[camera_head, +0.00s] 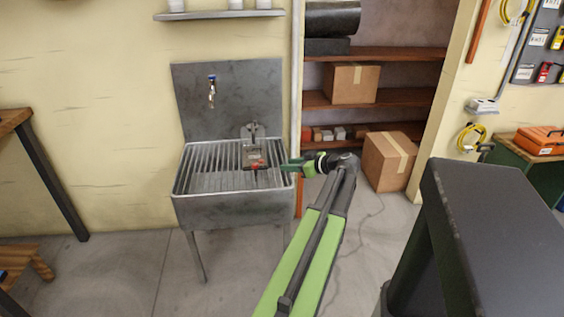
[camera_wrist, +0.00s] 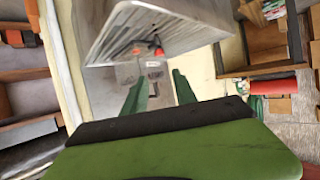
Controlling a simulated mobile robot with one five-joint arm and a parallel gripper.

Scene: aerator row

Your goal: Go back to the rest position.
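My gripper (camera_head: 286,166) reaches over the right rim of the metal sink (camera_head: 230,211) in the head view. In the wrist view its two green fingers (camera_wrist: 160,84) stand apart, with nothing visibly held between them. A small grey device with red parts (camera_head: 256,163) is at the sink's right side, just left of the fingertips in the head view. In the wrist view, a grey fixture with a dark handle (camera_wrist: 152,74) shows beyond the fingers. I cannot tell whether the fingers touch anything.
A tap (camera_head: 211,93) is on the sink's metal backsplash. A wall shelf (camera_head: 219,15) hangs above. Shelves and cardboard boxes (camera_head: 388,161) stand behind my arm.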

